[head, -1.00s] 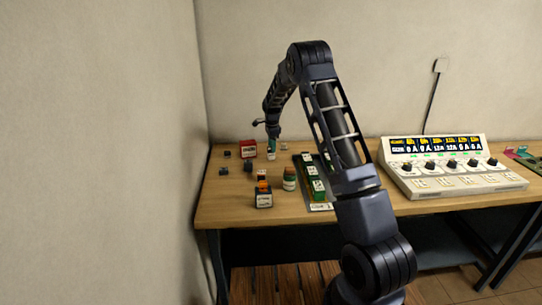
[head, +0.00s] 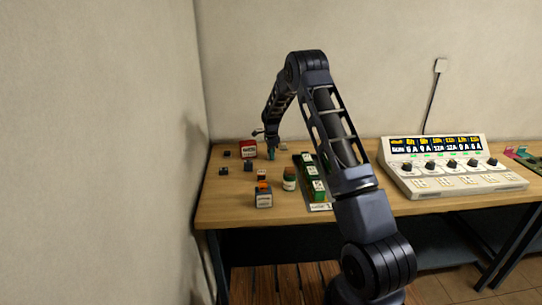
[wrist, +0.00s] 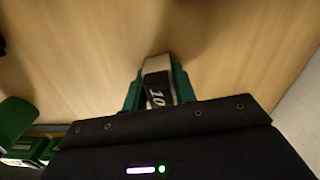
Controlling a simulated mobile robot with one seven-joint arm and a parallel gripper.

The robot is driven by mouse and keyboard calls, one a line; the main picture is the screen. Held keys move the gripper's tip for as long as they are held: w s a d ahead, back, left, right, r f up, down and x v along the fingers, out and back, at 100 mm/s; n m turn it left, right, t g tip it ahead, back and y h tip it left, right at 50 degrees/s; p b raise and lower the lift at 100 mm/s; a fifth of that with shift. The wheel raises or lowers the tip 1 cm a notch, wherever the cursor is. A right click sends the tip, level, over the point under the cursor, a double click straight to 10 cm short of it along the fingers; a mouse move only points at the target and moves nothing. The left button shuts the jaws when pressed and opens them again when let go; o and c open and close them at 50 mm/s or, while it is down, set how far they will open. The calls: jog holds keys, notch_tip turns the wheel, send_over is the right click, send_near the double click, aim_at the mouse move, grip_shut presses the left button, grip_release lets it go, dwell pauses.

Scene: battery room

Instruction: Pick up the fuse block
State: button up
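The fuse block, a small white block with a black face marked "10" (wrist: 157,88), stands between the fingers in the wrist view. My gripper (wrist: 159,85) has green fingers flush against both of its sides, with no gap showing. In the head view my gripper (head: 271,153) is low at the back left of the table, and its fingers largely hide the block. I cannot tell whether the block is still touching the table.
A white control panel (head: 440,165) stands farther right.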

jog(key=shift+c, duration=1)
jog(key=shift+r, duration=0.1)
